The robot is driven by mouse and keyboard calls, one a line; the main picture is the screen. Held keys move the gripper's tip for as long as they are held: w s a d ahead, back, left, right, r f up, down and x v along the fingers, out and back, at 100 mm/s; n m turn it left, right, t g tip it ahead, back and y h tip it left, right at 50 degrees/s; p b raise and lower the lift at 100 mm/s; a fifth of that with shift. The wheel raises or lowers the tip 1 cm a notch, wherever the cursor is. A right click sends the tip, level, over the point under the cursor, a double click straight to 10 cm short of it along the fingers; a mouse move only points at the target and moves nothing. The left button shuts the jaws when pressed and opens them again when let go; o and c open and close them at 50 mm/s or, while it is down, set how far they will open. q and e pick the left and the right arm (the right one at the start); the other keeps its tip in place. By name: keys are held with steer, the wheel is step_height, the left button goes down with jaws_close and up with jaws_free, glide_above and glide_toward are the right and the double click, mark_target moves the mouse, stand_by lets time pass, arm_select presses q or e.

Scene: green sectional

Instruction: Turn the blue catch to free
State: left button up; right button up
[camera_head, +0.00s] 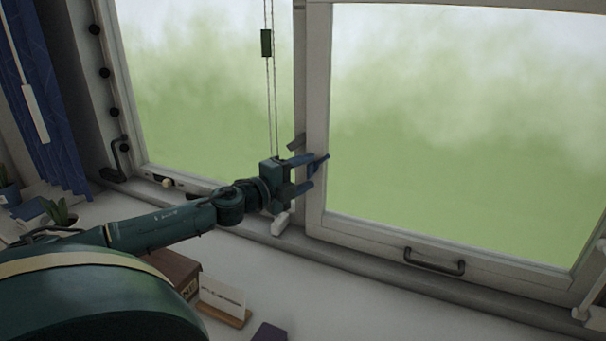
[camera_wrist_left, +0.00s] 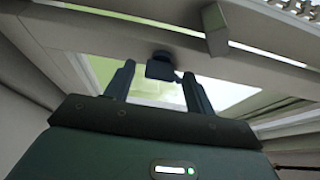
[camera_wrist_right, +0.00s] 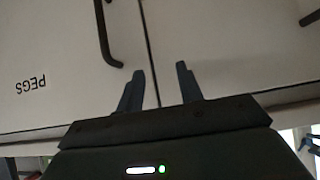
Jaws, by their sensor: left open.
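A small dark blue-black catch (camera_wrist_left: 160,66) is on the window frame in the left wrist view. It lies between and just beyond the fingertips of my left gripper (camera_wrist_left: 158,72), which is open. I cannot tell whether a finger touches it. In the head view my left gripper (camera_head: 314,171) is at the upright where the two window panes meet, and the catch cannot be made out there. My right gripper (camera_wrist_right: 160,70) is open and empty in the right wrist view, facing pale cabinet doors; it is not seen in the head view.
A grey block (camera_wrist_left: 215,30) sits on the frame near the catch. A dark pull handle (camera_head: 434,262) is on the right sash. Cords with a green weight (camera_head: 266,43) hang above my left gripper. A card stand (camera_head: 223,300) and plant (camera_head: 61,213) are on the sill.

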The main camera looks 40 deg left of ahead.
arm_select(q)
steer(key=shift+s+f, duration=0.1)
steer(key=shift+s, duration=0.05)
steer(key=s+a, duration=0.1)
steer(key=s, duration=1.2)
stand_by(0.6)
